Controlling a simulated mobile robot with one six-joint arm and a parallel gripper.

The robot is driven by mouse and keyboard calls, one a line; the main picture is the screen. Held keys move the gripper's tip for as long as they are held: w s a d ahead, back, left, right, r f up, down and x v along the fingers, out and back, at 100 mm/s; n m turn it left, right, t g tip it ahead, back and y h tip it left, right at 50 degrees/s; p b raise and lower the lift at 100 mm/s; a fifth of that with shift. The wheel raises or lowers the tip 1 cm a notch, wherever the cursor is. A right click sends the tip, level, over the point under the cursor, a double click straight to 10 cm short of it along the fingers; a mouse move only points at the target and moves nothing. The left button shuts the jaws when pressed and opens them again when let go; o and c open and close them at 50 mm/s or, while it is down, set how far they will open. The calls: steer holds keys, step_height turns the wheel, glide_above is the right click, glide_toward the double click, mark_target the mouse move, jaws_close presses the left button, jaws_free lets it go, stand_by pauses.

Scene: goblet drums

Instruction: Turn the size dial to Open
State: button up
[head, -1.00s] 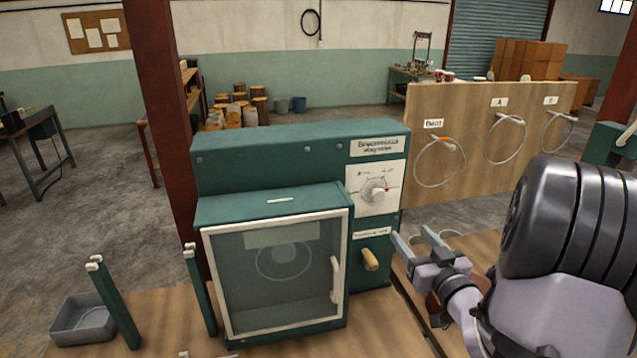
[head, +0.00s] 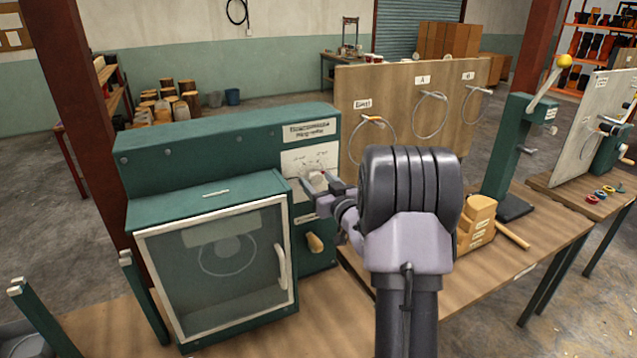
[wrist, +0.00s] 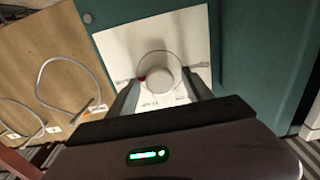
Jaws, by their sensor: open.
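The size dial (wrist: 161,75) is a round, pale knob on a white printed plate (wrist: 115,50) on the front of the green machine. A small red mark shows at the dial's edge in the wrist view. In the head view the dial (head: 316,181) is partly covered by my gripper (head: 317,192). My gripper (wrist: 164,92) is open, its two fingers on either side of the dial in the wrist view. I cannot tell whether they touch it. The plate's lettering is too blurred to read.
Below the dial is a wooden-handled lever (head: 315,243). The glass-doored chamber (head: 225,255) with a white handle stands to the left. A board with wire loops (head: 400,110) stands behind my arm. A wooden block (head: 478,225) and a green lever press (head: 510,150) are to the right.

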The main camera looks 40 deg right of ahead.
jaws_close()
